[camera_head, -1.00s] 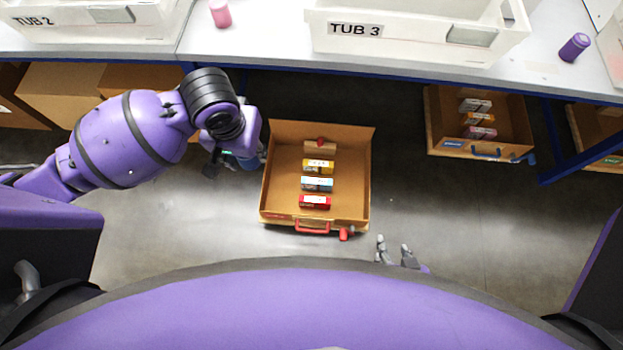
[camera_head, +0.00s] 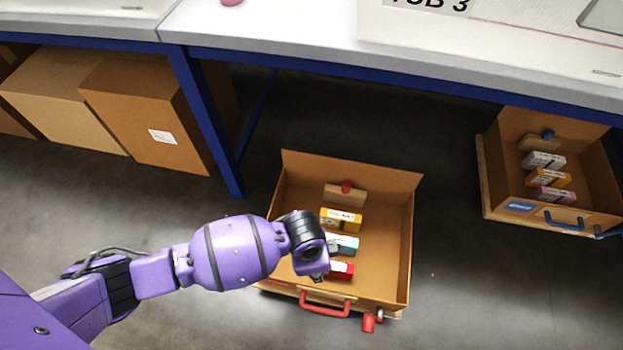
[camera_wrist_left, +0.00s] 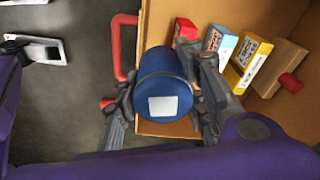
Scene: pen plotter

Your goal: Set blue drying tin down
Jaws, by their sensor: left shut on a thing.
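The blue drying tin (camera_wrist_left: 165,90) is a blue cylinder with a pale square label on the end facing the left wrist camera. My left gripper (camera_wrist_left: 163,98) is shut around it, one finger on each side. In that view the tin overlaps the front edge of an open cardboard drawer (camera_wrist_left: 158,28), beside its red handle (camera_wrist_left: 121,45). How high the tin is above the drawer I cannot tell. In the head view my left wrist hangs over the drawer (camera_head: 395,240), hiding the tin and fingers. My right gripper is not in view.
The drawer holds a yellow box (camera_head: 341,220), a light blue box (camera_head: 346,245), a red box (camera_head: 341,270) and a wooden block with a red knob (camera_head: 346,193). A similar drawer with a blue handle (camera_head: 564,222) is at right. Blue table legs and large cartons (camera_head: 150,115) stand left.

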